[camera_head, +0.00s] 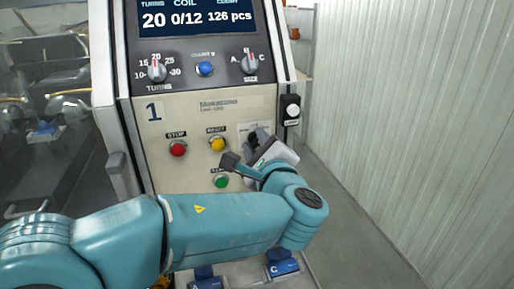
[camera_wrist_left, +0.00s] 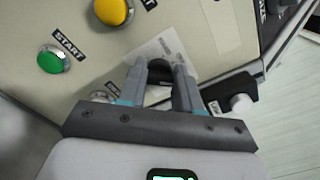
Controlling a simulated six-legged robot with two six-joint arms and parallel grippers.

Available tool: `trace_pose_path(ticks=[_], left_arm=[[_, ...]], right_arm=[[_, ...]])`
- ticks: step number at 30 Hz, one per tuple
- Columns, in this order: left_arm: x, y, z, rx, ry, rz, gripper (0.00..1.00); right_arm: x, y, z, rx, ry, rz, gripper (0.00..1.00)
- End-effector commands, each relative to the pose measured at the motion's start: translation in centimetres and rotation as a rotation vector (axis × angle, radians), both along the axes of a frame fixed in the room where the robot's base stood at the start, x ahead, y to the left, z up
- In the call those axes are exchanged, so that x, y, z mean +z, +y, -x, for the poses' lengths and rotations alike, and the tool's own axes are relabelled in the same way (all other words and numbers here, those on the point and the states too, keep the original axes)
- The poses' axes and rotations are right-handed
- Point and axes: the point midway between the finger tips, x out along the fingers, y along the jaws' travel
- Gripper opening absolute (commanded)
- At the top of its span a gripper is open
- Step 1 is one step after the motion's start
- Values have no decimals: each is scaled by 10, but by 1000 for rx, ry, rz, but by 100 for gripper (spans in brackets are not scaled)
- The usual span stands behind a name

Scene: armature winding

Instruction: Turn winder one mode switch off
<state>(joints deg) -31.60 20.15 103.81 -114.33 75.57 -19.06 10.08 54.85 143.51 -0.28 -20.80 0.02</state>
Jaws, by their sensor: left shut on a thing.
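The winder one panel (camera_head: 199,121) carries a "1" label and stands in front of me. Its mode switch is a black knob (camera_wrist_left: 159,67) on a pale label plate (camera_wrist_left: 141,55), right of the yellow button. My left gripper (camera_head: 259,141) reaches the panel from the lower left and is shut on this knob. In the left wrist view the two fingers (camera_wrist_left: 161,76) sit on both sides of the knob, which they partly cover. The knob's exact setting cannot be read. My right gripper is not in view.
Red stop (camera_head: 177,148), yellow (camera_head: 217,143) and green start (camera_head: 221,181) buttons sit left of my gripper. Above are a turns dial (camera_head: 157,70), a blue button (camera_head: 205,68), a size dial (camera_head: 249,63) and a display (camera_head: 195,17). A black switch box (camera_head: 291,109) is on the right edge.

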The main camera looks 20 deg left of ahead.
Motion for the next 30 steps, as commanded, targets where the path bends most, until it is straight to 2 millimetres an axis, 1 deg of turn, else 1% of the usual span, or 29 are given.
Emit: trace_pose_path(ticks=[1, 9, 15, 21, 30], left_arm=[[-6, 0, 0, 0, -15, 22, 3], [-10, 0, 1, -1, -129, 188, 3], [-10, 0, 1, -2, -224, 329, 3], [-9, 0, 1, -2, -304, 451, 3], [-7, 0, 1, -3, -383, 569, 3]], right_arm=[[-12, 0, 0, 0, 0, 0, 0], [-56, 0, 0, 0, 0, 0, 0], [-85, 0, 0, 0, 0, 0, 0], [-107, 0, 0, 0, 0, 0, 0], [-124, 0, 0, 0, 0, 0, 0]])
